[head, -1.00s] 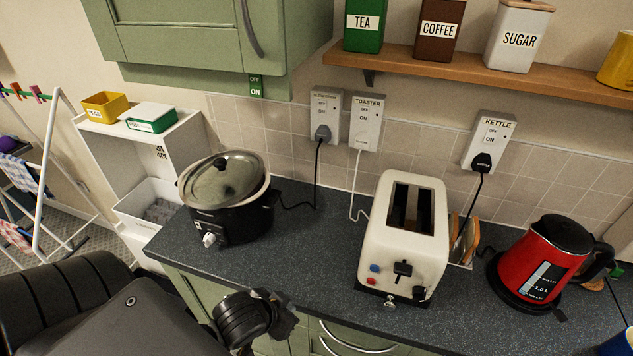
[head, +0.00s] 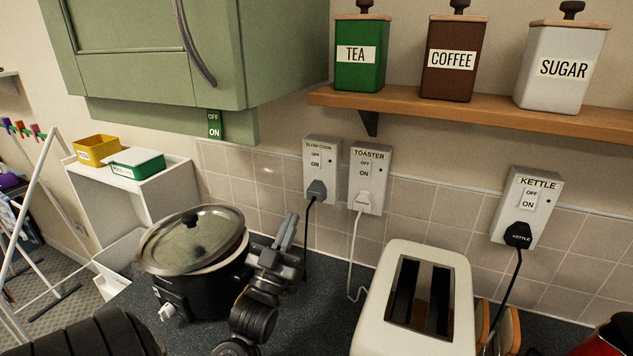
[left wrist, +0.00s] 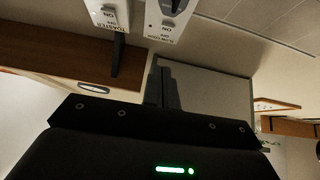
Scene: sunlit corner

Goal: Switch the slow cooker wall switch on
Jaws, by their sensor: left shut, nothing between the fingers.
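The slow cooker wall switch (head: 321,166) is a white plate on the tiled wall, marked SLOW COOK with OFF above ON. A dark plug with a black cord sits in its lower part. The plate also shows upside down at the top of the left wrist view (left wrist: 168,22). My left gripper (head: 288,231) is shut and empty, pointing up, below and left of the switch and apart from it in the picture. The rocker's exact position is too small to tell. My right gripper is not in view.
The slow cooker (head: 195,262) stands just left of my left gripper. The toaster switch (head: 367,178) is close on the right, the kettle switch (head: 526,205) farther right. A toaster (head: 418,300) stands at the front. A wooden shelf (head: 470,112) and green cabinet (head: 150,60) hang above.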

